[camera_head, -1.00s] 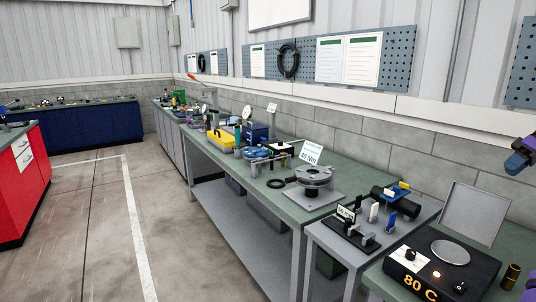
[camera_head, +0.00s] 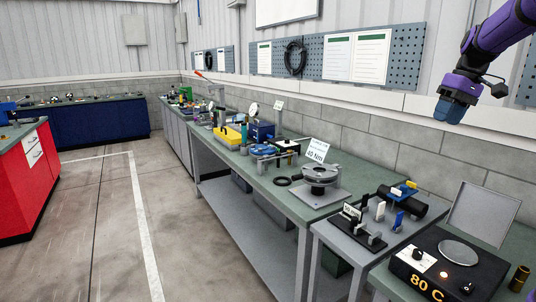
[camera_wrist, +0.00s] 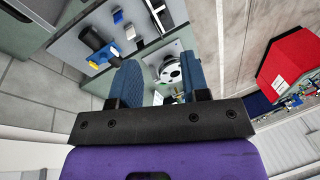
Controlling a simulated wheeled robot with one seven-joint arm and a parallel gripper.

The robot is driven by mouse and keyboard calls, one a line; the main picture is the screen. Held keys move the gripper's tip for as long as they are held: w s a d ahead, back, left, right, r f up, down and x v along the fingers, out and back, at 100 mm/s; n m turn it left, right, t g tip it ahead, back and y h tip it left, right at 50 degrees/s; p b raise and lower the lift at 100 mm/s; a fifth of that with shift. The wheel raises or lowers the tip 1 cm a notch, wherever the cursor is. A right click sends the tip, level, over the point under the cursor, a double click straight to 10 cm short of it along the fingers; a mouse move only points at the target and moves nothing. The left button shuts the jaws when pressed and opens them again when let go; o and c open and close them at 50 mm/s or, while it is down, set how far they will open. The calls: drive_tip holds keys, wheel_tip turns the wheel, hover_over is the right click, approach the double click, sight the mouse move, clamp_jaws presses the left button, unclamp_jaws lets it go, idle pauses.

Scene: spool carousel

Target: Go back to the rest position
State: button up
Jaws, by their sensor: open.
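My gripper (camera_head: 452,110) hangs at the upper right of the head view, in front of the wall and well above the benches. Its blue fingers point down at the end of my purple arm. In the wrist view my gripper (camera_wrist: 161,80) is open, with a clear gap between the two blue fingers and nothing held. The grey round carousel (camera_head: 320,174) stands on its base plate on the green-topped bench. It also shows beyond the finger gap in the wrist view (camera_wrist: 171,71).
A hot plate (camera_head: 459,252) marked 80 C sits at the lower right, beside a raised grey panel (camera_head: 483,215). A small stand (camera_head: 363,238) with black and blue parts is left of it. Red drawers (camera_head: 22,180) stand far left. The floor (camera_head: 110,235) between is clear.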

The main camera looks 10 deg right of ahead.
drive_tip(key=s+a+r+m+t+h, duration=0.1)
drive_tip(key=s+a, duration=0.5)
drive_tip(key=a, duration=0.3)
drive_tip(key=s+a+t+h, duration=0.1)
drive_tip(key=s+a, duration=0.6)
drive_tip(key=a, duration=0.2)
drive_tip(key=s+a+f+t, duration=0.1)
drive_tip(key=s+a+f, duration=0.2)
drive_tip(key=s, duration=0.4)
drive_tip(key=s+a+f+t, duration=0.1)
drive_tip(key=s+a+f, duration=0.3)
drive_tip(key=s, duration=0.3)
drive_tip(key=shift+s+a+f+m+t+h, duration=0.2)
drive_tip(key=shift+m+t+h, duration=0.1)
drive_tip(key=shift+h, duration=0.1)
